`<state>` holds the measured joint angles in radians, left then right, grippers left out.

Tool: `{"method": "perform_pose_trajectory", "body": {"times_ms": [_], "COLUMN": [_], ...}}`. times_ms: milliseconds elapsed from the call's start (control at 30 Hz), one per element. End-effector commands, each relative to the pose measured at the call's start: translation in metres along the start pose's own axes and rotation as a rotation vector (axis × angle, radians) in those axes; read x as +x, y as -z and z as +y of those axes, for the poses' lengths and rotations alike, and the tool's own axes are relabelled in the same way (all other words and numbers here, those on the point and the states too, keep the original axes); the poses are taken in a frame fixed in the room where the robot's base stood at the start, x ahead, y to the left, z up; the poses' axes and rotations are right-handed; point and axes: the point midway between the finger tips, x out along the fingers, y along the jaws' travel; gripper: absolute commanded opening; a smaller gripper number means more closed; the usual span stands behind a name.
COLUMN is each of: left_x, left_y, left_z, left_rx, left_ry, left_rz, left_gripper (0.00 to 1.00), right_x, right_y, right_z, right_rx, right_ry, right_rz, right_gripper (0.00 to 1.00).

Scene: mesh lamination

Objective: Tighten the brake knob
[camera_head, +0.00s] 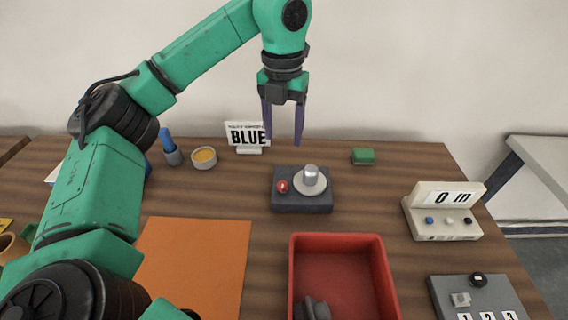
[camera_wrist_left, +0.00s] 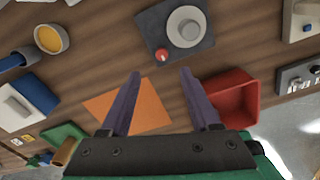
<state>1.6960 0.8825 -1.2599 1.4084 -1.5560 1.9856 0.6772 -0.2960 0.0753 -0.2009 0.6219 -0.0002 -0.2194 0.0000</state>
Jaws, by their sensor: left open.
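A dark grey block (camera_head: 302,202) stands mid-table, with a silver cylindrical knob (camera_head: 311,175) on a pale round disc and a small red knob (camera_head: 283,186) at its left. No label shows which is the brake knob. In the left wrist view the block (camera_wrist_left: 158,45) is at the top, with the red knob (camera_wrist_left: 162,56) at its lower left and the disc (camera_wrist_left: 184,27) beside it. My right gripper is not seen.
A red tray (camera_head: 381,270) holding a grey part and an orange mat (camera_head: 190,262) lie in front. A "BLUE" sign (camera_head: 248,136), a yellow-filled bowl (camera_head: 204,158) and a green block (camera_head: 363,156) stand behind. A "0 m" display (camera_head: 443,212) and a numbered grey box (camera_head: 478,298) are at right.

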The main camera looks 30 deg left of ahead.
Motion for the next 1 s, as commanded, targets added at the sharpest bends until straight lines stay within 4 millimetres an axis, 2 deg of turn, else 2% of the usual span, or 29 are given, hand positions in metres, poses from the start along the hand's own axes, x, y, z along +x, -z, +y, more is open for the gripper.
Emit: {"method": "perform_pose_trajectory", "body": {"times_ms": [233,400,500,633,867,967,1000], "left_x": [0.059,0.103,0.122,0.134,0.136,0.136,0.136], "left_y": [0.001,0.001,0.001,0.001,0.000,0.000,0.000], "left_z": [0.001,0.001,0.000,0.000,0.000,0.000,0.000], "left_rx": [-0.001,-0.002,-0.001,0.000,0.000,0.000,0.000], "left_ry": [-0.002,-0.002,0.000,0.001,0.001,0.001,0.001], "left_rz": [0.006,0.005,0.004,0.001,0.000,0.000,0.000], "left_gripper": [0.63,0.63,0.63,0.63,0.63,0.28,0.13], "right_x": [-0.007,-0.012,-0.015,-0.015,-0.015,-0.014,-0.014], "right_y": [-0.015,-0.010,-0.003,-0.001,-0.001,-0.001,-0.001], "right_z": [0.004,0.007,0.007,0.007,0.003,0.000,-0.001], "right_rx": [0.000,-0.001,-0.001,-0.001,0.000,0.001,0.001], "right_ry": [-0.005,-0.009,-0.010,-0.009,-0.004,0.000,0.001], "right_rz": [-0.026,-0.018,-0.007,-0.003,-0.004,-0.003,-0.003], "right_gripper": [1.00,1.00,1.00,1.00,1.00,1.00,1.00]}}
